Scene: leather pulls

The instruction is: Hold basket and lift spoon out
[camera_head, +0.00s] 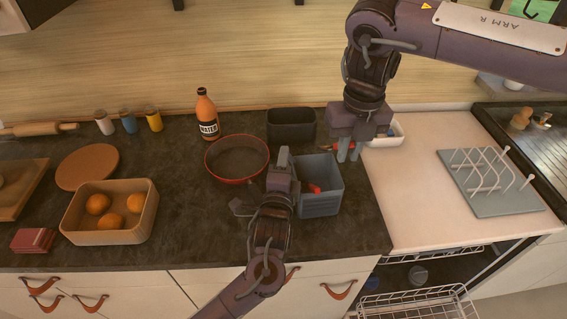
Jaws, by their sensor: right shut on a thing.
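A grey-blue open basket (322,205) stands on the dark counter near its right end. Something red (313,188) shows inside it. My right gripper (348,152) points down just above the basket's back right rim. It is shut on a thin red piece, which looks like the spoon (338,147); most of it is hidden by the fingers. My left gripper (284,160) is at the basket's left side, close to the rim. Its fingers overlap in this view, so I cannot tell whether they grip the wall.
A red-rimmed pan (237,158) lies left of the basket, a dark bin (291,125) behind it, and a white dish (385,134) behind right. An orange bottle (207,115) stands farther back. A dish rack (488,182) is on the pale counter (415,200), which has free room.

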